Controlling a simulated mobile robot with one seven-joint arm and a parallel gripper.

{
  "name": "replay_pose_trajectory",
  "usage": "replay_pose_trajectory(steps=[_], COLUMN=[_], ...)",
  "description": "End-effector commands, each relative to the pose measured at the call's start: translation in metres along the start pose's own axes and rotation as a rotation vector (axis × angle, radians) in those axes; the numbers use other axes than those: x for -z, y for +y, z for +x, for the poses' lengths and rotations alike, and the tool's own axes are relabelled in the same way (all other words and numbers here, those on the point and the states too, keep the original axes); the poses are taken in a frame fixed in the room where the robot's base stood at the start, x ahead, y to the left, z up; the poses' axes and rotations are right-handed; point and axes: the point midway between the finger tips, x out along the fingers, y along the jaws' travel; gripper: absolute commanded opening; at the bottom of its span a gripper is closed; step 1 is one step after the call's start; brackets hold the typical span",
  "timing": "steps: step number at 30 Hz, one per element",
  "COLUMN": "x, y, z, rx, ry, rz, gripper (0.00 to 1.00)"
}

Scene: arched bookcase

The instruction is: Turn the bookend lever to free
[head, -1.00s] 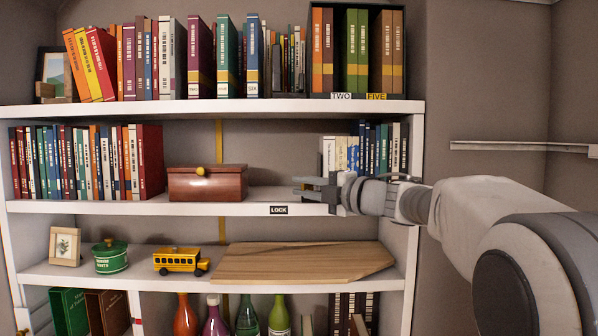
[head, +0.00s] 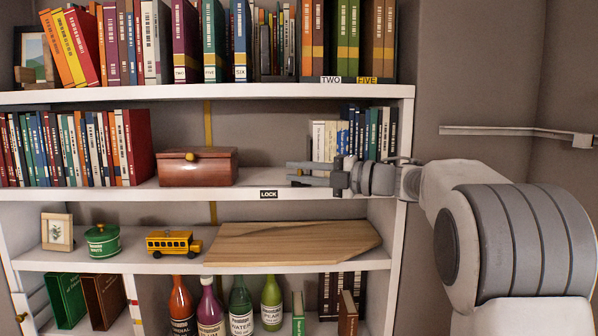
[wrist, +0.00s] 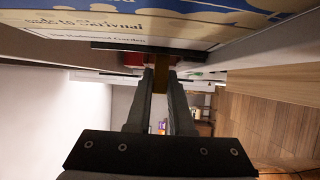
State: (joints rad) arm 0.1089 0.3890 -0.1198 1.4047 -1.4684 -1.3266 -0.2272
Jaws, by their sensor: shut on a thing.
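My gripper (head: 294,173) reaches in from the right over the middle shelf, just above and right of the black LOCK label (head: 268,194) on the shelf edge. In the wrist view my gripper (wrist: 160,85) has its two dark fingers close together on a narrow brass-yellow piece (wrist: 160,76), which appears to be the bookend lever. A dark flat bar (wrist: 150,47) lies just beyond the fingertips. The lever does not show clearly in the head view, where my fingers cover that spot. I cannot tell its angle, and no FREE label is readable.
Pale and blue books (head: 330,140) stand close behind my gripper. A brown box with a yellow knob (head: 198,168) sits to its left, with bare shelf between. A wooden board (head: 290,243) and a yellow toy bus (head: 173,243) are on the shelf below.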

Motion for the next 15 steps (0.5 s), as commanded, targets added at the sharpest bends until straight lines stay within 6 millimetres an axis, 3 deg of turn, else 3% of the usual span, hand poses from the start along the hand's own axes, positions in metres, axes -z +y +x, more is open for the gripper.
replay_pose_trajectory(steps=[3, 4, 8, 15], x=[-0.0003, -0.0003, -0.0002, -0.0001], y=[0.0006, 0.0006, 0.0005, 0.0002], z=[-0.0002, -0.0002, -0.0001, 0.0], rx=[-0.001, -0.001, -0.001, 0.0], ry=[-0.002, -0.002, -0.002, -0.001], rz=[-0.001, 0.0, 0.0, 0.0], gripper=[0.0, 0.25, 0.49, 0.5])
